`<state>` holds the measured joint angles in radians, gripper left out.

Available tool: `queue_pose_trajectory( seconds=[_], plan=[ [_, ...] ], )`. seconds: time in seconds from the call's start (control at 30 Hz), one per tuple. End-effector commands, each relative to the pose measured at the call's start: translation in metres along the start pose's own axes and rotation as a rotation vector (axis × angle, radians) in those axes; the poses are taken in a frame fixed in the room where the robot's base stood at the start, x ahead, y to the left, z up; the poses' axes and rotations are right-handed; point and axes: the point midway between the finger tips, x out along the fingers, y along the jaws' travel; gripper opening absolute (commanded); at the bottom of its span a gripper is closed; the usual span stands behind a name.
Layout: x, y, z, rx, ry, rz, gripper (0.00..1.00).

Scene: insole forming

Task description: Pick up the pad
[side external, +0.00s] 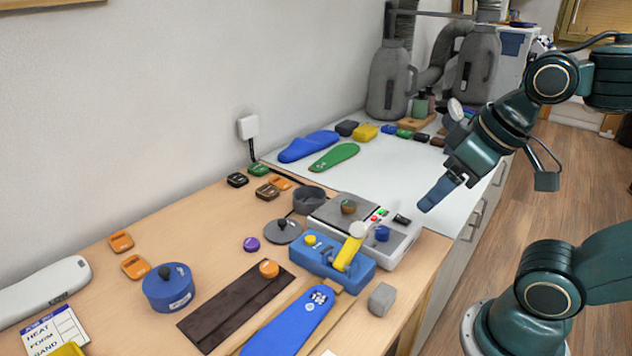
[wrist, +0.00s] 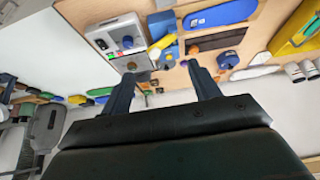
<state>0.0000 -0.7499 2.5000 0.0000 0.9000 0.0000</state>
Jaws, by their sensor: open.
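No thing is plainly marked as the pad, and I cannot tell which one it is. Small blocks that could be it are a grey block (side external: 381,299) at the table's front edge, a yellow block (side external: 364,135) and a dark grey block (side external: 347,128) at the back of the white top. My gripper (side external: 437,193) hangs in the air by the front edge of the white top, apart from all of these. In the wrist view my gripper (wrist: 161,72) shows two spread fingers with nothing held between them.
A blue clamp device (side external: 330,262) with a yellow lever and a grey-white machine (side external: 365,225) stand mid-table. A blue insole (side external: 290,322) lies in front. Blue (side external: 309,146) and green (side external: 334,157) insoles lie on the white top, with a blue pot (side external: 168,287) at left. The white top's middle is clear.

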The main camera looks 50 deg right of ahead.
Motion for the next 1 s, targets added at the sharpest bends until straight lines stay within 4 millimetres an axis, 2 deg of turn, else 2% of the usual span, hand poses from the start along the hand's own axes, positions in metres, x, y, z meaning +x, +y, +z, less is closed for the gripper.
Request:
queue_pose_trajectory(
  seconds=[0.2, 0.37, 0.67, 1.0],
  plan=[
    [0.0, 0.0, -0.002, -0.006, -0.002, -0.001, 0.61],
    [0.0, -0.001, -0.011, -0.044, -0.019, -0.008, 0.61],
    [0.007, 0.001, -0.056, -0.223, -0.088, -0.056, 0.61],
    [0.03, 0.021, -0.113, -0.474, -0.158, -0.156, 0.61]
  ],
)
